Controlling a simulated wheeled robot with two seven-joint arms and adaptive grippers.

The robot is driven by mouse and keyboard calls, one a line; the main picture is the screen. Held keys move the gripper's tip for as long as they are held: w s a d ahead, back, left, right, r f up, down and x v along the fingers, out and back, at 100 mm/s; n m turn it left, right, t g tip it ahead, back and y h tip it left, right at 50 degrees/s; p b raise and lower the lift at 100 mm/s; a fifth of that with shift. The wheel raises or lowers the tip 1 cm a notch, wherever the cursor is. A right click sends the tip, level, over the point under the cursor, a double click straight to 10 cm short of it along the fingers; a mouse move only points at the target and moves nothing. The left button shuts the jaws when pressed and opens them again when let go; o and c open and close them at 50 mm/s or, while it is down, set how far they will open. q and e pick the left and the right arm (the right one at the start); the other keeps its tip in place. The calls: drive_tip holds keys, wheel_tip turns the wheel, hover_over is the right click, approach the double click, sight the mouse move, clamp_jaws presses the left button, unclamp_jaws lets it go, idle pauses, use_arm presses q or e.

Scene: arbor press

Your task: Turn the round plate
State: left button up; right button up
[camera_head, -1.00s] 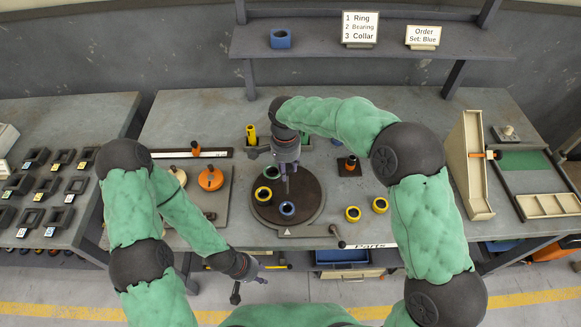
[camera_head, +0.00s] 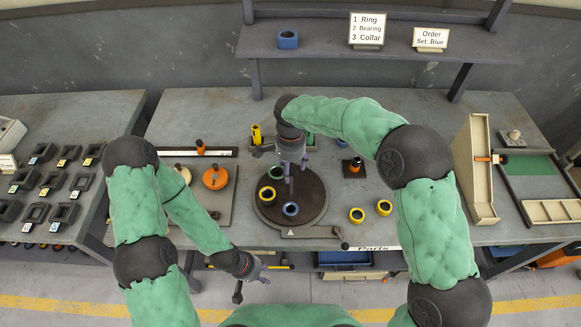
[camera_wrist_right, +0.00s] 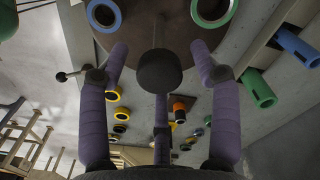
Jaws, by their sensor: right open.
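The round plate (camera_head: 318,207) is a dark brown disc on a grey base near the bench's front edge. A yellow ring (camera_head: 267,194), a blue ring (camera_head: 291,209) and a partly hidden green ring (camera_head: 275,173) lie on it. My right gripper (camera_head: 290,182) points down over the plate, open. In the right wrist view its purple fingers are spread around a black round knob (camera_wrist_right: 160,72), apart from it at the sides. The plate (camera_wrist_right: 150,22) lies beyond. My left gripper (camera_head: 262,271) is low in front of the bench, away from the plate; its jaws are too small to read.
A short ball-ended lever (camera_head: 342,242) sticks out at the base's front right. Two yellow rings (camera_head: 385,207) lie right of the plate. A board with an orange disc (camera_head: 215,178) is at left. A beige upright panel (camera_head: 472,170) stands at right.

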wheel_tip(320, 180, up, 12)
drive_tip(key=shift+f, duration=0.25)
idle(0.6)
